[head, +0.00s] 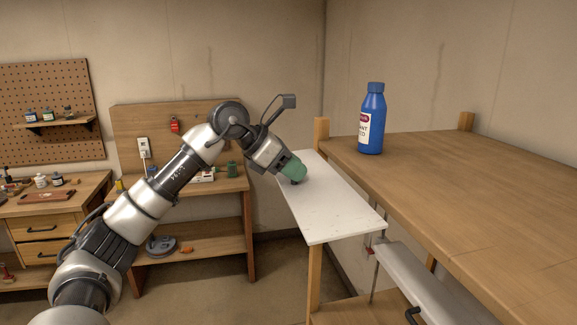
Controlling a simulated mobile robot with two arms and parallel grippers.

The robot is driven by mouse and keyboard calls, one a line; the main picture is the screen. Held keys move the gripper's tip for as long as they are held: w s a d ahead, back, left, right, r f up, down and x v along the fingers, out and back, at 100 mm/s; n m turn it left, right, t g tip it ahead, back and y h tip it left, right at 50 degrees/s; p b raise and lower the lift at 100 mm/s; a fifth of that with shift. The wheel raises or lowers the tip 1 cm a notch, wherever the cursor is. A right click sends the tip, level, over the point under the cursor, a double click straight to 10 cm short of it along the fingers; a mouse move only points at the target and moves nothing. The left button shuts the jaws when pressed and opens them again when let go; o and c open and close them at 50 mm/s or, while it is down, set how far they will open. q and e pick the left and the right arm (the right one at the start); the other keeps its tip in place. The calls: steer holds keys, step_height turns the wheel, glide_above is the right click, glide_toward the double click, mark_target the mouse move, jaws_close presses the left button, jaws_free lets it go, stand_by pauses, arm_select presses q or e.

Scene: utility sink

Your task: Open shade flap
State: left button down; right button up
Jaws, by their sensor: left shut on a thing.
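The white board that I take for the shade flap (333,205) sticks out level from the left side of the wooden table. My left gripper (296,177), with a green end, is at the flap's far left edge. It looks shut there on the flap, with a small dark part under the green end. The exact contact is hidden by the gripper itself. My right gripper is not in view.
A blue bottle (372,120) stands upright on the wooden table (470,180) near its far left corner. A second white panel (420,280) with a dark handle is below the tabletop. A workbench (190,238) stands behind my left arm. Floor shows between workbench and table.

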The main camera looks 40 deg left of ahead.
arm_select(q)
steer(key=shift+d, duration=0.1)
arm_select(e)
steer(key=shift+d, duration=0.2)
arm_select(q)
steer(key=c, duration=1.1)
jaws_free()
steer(key=shift+f, duration=0.1)
steer(key=shift+c, duration=0.2)
steer(key=shift+o, duration=1.1)
steer(key=shift+w+d, duration=0.1)
steer(key=shift+w, duration=0.2)
steer(key=b+v, duration=0.3)
steer(key=v, duration=0.7)
steer(key=shift+r, duration=0.3)
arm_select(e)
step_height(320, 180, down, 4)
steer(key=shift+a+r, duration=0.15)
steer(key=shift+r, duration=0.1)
